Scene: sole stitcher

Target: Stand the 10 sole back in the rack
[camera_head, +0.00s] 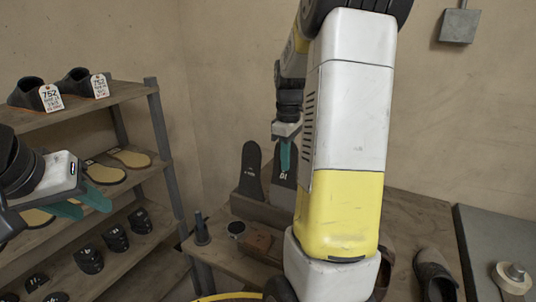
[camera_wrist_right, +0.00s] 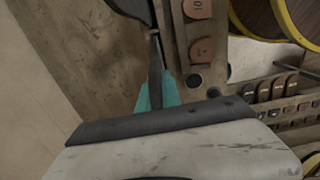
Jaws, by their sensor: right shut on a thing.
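The dark sole marked 10 (camera_head: 282,183) is upright at the wooden rack (camera_head: 258,211) on the bench. My right gripper (camera_head: 285,150) is shut on its upper part. In the right wrist view the sole (camera_wrist_right: 156,72) shows as a thin dark edge between my teal fingers (camera_wrist_right: 155,93). Its lower end is at the rack, partly hidden by my right arm; I cannot tell if it is seated in a slot. Another dark sole (camera_head: 251,170) stands in the rack, just left of it. My left gripper (camera_head: 82,200) is open and empty by the left shelves.
Shelves at the left hold tagged dark shoes (camera_head: 35,94), yellow soles (camera_head: 130,158) and several dark pieces (camera_head: 115,238). A brown block (camera_head: 262,243) and a dark peg (camera_head: 201,228) are at the bench front. Dark shoes (camera_head: 434,274) lie right of my right arm.

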